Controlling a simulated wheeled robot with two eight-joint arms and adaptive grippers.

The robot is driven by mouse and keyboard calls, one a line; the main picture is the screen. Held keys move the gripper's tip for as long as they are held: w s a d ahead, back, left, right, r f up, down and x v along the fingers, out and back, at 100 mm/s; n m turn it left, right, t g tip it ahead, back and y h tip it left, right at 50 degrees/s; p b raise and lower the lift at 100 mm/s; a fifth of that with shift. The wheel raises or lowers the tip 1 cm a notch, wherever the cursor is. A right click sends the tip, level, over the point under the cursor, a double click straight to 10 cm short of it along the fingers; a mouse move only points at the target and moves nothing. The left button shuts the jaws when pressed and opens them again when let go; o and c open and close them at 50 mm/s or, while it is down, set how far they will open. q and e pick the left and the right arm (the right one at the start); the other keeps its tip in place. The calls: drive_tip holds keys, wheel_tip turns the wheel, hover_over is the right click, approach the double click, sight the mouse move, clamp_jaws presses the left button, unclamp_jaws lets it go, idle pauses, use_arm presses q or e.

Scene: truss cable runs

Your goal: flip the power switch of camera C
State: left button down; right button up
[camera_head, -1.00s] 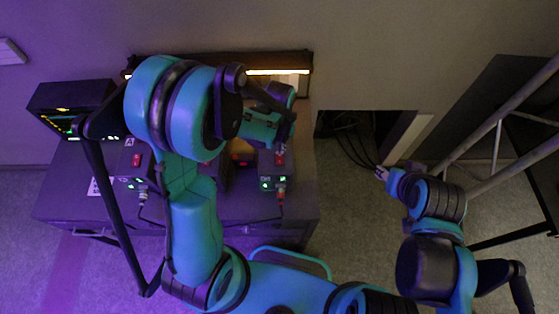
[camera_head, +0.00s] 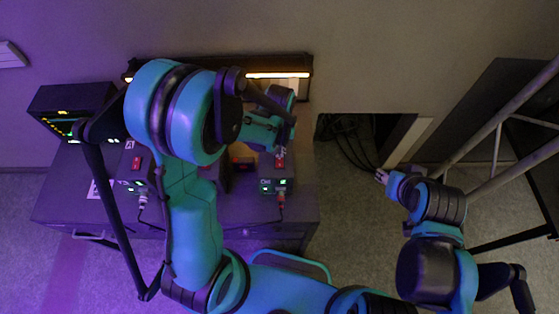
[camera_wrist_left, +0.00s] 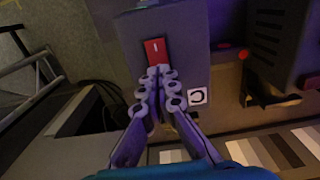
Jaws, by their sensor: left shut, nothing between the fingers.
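Camera C's dark box (camera_head: 277,184) stands at the right end of the purple-lit table in the head view, with small green lights on its front. Its red rocker switch (camera_wrist_left: 155,50) shows on top of the box in the left wrist view, beside a white label with a C (camera_wrist_left: 197,97). My left gripper (camera_wrist_left: 160,73) is shut and empty, its fingertips at the near edge of the switch. I cannot tell whether they touch it. In the head view the left gripper (camera_head: 280,150) is over the back of this box. My right gripper (camera_head: 381,175) hangs right of the table, away from it.
A box labelled A (camera_head: 135,166) with a red switch stands further left on the table (camera_head: 275,228). My left arm hides much of the middle. A monitor (camera_head: 72,108) sits at the far left. Cables (camera_head: 350,143) hang in a dark wall opening; truss poles (camera_head: 500,115) stand right.

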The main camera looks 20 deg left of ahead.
use_arm(q)
drive_tip(key=shift+f+b, duration=1)
drive_tip(key=shift+f, duration=0.05)
idle(0.7)
drive_tip(key=shift+r, duration=0.1)
drive_tip(key=shift+r+p, duration=2.45)
drive_tip(key=shift+r, duration=1.05)
drive_tip(key=shift+f, duration=0.1)
drive_tip(key=s+a+f+m+t+b, duration=0.1)
drive_tip(key=s+a+t+b, duration=0.1)
drive_tip(key=s+b, duration=0.3)
drive_tip(key=s+a+f+m+t+b, duration=0.2)
drive_tip(key=s+t+b, duration=0.3)
drive_tip(key=b, duration=0.9)
drive_tip(key=shift+s+a+f, duration=0.15)
drive_tip(key=shift+a+f, duration=0.05)
drive_tip(key=shift+a, duration=0.15)
